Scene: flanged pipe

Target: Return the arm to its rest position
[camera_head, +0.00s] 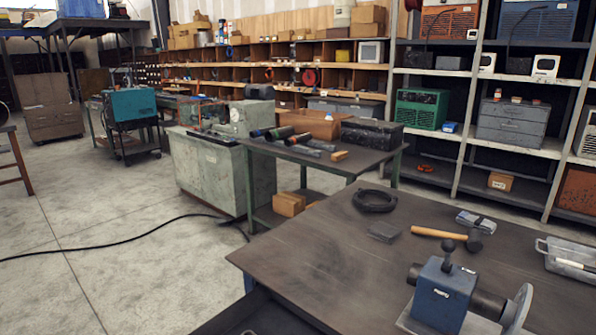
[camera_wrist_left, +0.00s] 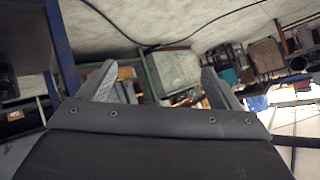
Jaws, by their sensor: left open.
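My left gripper (camera_wrist_left: 155,80) shows only in the left wrist view, its two grey fingers spread wide apart with nothing between them. The view past the fingers is of the floor and distant furniture, and it is tilted. Neither gripper shows in the head view. A dark pipe (camera_head: 489,303) with a grey round flange (camera_head: 518,308) passes through a blue clamp block (camera_head: 443,294) at the lower right of the head view.
A second table and shelves stand behind.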

